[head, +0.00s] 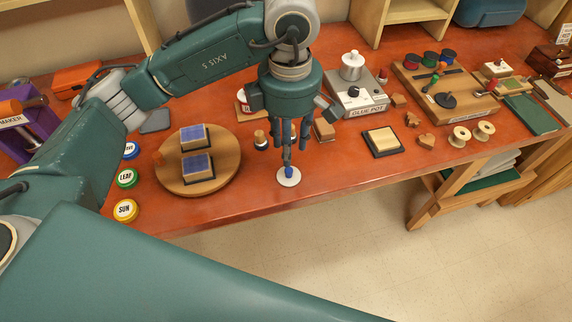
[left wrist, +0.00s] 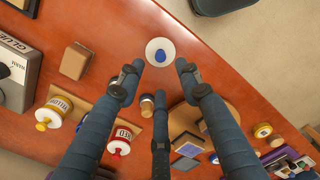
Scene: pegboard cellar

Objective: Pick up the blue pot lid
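The blue pot lid, a small white disc with a blue knob (head: 289,178), lies on the red-brown table near its front edge. It also shows in the left wrist view (left wrist: 160,46), just beyond the fingertips. My left gripper (head: 291,147) points down over the lid from above. In the left wrist view its fingers (left wrist: 160,82) are spread with nothing between them; the lid appears apart from them. My right gripper is not seen.
A round wooden board (head: 228,183) with two blue-topped blocks stands left of the lid. A small wooden block (head: 324,130) and a black-framed pad (head: 383,141) lie to the right. A glue pot unit (head: 356,97) stands behind. The table around the lid is clear.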

